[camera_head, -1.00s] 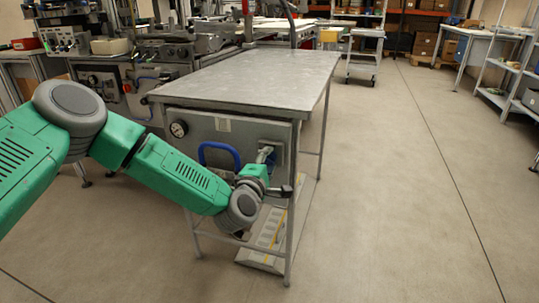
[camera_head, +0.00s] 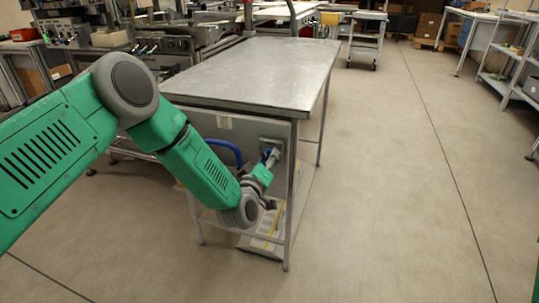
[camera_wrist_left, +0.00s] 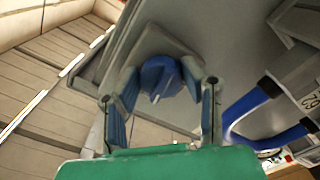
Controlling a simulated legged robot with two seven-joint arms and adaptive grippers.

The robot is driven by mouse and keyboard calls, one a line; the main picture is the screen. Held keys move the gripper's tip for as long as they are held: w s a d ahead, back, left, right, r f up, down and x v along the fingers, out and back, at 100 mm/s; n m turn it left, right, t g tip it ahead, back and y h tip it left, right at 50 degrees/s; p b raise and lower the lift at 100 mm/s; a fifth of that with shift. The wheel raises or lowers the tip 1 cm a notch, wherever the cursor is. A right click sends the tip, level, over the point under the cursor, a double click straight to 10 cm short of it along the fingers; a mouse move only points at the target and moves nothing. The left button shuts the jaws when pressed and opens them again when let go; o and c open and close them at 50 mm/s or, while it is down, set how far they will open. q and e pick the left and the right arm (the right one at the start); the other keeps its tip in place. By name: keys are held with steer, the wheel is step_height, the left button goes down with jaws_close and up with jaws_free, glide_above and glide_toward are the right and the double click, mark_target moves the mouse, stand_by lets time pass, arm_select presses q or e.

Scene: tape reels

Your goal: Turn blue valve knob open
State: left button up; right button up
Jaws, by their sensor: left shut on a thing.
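The blue valve knob (camera_wrist_left: 161,78) sits on a grey square plate on the table's front panel, and shows in the left wrist view between the fingers of my left gripper (camera_wrist_left: 160,90). The fingers are closed around the knob, one on each side. In the head view my left gripper (camera_head: 270,157) is at the valve plate on the right part of the panel, and the knob is mostly hidden there. My right gripper is not in view.
A blue handle (camera_head: 224,146) is on the panel left of the valve; it also shows in the left wrist view (camera_wrist_left: 245,108). A metal table (camera_head: 260,72) stands above the panel. A yellow-striped ramp-like item (camera_head: 265,240) lies below. The floor to the right is clear.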

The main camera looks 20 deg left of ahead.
arm_select(q)
steer(key=shift+a+m+p, duration=0.3)
steer(key=shift+m+p, duration=0.15)
steer(key=shift+m, duration=0.65)
steer(key=shift+w, duration=0.1)
steer(key=o, duration=1.1)
steer(key=shift+o, duration=0.2)
steer(key=shift+s, duration=0.2)
steer(key=s, duration=1.1)
steer(key=shift+s+a, duration=0.2)
steer(key=shift+s, duration=0.1)
steer(key=shift+f, duration=0.1)
